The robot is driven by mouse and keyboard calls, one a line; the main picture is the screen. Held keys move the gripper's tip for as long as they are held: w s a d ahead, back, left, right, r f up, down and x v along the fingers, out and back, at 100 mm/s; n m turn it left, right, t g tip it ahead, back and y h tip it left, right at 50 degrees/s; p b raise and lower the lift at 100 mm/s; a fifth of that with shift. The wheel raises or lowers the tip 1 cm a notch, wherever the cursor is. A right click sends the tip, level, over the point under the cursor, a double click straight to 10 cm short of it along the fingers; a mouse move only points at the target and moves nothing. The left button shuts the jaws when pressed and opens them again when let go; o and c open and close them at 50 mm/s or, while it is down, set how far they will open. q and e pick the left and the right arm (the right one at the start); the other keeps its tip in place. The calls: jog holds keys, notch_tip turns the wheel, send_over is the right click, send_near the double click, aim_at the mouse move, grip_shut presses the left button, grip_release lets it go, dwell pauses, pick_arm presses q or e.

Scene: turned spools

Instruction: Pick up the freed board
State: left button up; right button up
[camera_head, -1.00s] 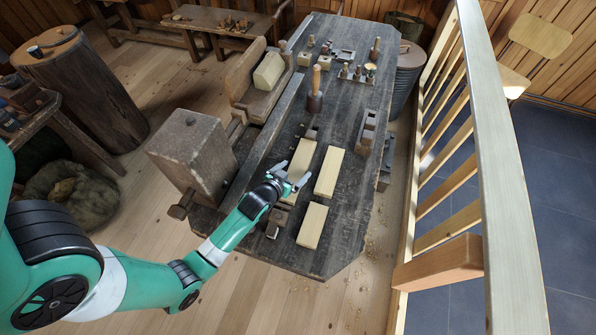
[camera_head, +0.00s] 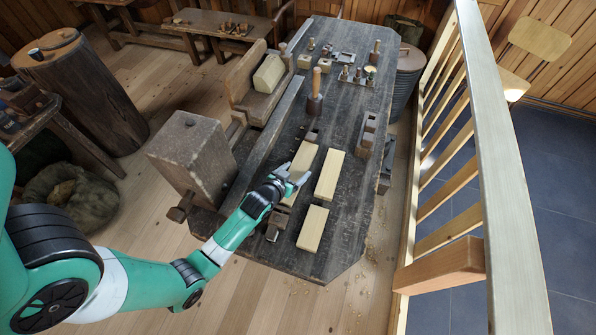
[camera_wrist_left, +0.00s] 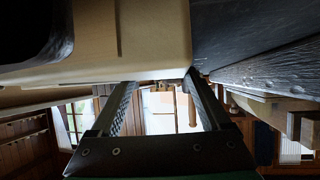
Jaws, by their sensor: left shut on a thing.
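A pale wooden board (camera_head: 303,156) lies on the dark workbench (camera_head: 345,200), its near end at my left gripper (camera_head: 298,179). The gripper is shut on this board, with its fingers at the near end; the exact contact is small and partly hidden. In the left wrist view, the board (camera_wrist_left: 150,40) fills the upper left as a large pale surface, and my left fingers (camera_wrist_left: 160,85) reach up to it from below. I cannot tell any gap between board and bench. My right gripper is not in view.
Two more pale boards, one right (camera_head: 329,174) and one nearer (camera_head: 312,228), lie close by. A mallet (camera_head: 315,98) stands beyond, and dark blocks (camera_head: 367,133) sit at the right edge. A big wooden vise jaw (camera_head: 190,155) is left. Bench space lies at the near right.

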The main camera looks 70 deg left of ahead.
aim_at(296, 173)
pick_arm(q)
notch_tip(296, 173, up, 9)
jog(key=p, duration=0.4)
jog(key=shift+r, duration=0.15)
grip_shut()
jog(key=shift+r, duration=0.35)
